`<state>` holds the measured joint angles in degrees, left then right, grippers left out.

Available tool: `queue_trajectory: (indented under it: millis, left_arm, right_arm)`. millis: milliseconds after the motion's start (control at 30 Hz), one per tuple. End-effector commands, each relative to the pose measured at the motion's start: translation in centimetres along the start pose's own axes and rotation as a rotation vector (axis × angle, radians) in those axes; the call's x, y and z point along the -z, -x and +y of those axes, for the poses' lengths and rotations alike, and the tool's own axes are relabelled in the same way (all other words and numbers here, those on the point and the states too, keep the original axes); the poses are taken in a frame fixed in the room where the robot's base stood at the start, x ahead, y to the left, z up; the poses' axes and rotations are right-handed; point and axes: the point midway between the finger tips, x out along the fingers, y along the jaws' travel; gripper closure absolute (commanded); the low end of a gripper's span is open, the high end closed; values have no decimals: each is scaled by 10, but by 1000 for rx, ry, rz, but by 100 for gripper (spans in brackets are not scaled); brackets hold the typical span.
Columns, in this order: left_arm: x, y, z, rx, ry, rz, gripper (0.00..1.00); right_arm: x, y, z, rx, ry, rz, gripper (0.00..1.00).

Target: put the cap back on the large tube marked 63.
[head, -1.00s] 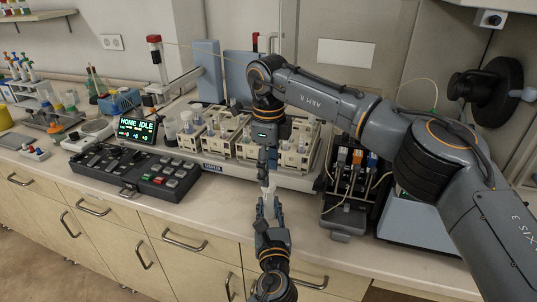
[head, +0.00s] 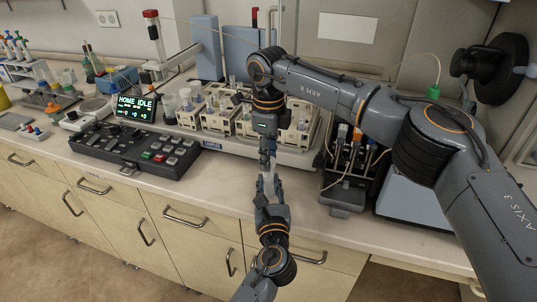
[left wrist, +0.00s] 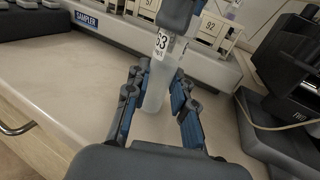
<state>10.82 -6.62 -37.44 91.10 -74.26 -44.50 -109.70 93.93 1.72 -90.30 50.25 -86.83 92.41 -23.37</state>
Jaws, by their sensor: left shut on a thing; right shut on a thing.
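The large tube marked 63 (left wrist: 157,85) is a frosted, pale tube with a white label, nearly upright in the left wrist view. My left gripper (left wrist: 157,103) is shut around its body, one blue-padded finger on each side; in the head view my left gripper (head: 268,181) points up in front of the bench. My right gripper (head: 266,164) points down directly above it, and its dark end (left wrist: 178,14) covers the tube's top in the left wrist view. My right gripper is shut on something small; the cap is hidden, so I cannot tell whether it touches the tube.
The sampler (head: 211,146) with several cream racks (head: 246,129) stands behind the grippers. A keypad console (head: 135,147) with a screen reading HOME IDLE is at left. A dark pump unit (head: 346,190) is at right. The front bench strip (head: 215,185) is clear.

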Motion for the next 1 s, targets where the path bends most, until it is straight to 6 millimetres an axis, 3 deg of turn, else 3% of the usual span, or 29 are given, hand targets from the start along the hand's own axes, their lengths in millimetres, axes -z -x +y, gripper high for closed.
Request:
queue_trajectory:
  millis: [167,400,567,600,700,1000]
  left_arm:
    - [0,0,0,0,0,1,100]
    - [0,0,0,0,0,1,100]
    - [0,0,0,0,0,1,100]
    - [0,0,0,0,0,1,100]
    - [0,0,0,0,0,1,100]
    - [0,0,0,0,0,1,100]
  right_arm:
    - [0,0,0,1,-57,0,100]
    - [0,0,0,1,-432,-1,100]
    - [0,0,0,1,-444,-1,100]
    - [0,0,0,1,-444,-1,63]
    - [0,0,0,1,-443,-1,42]
    - [0,0,0,1,-441,0,42]
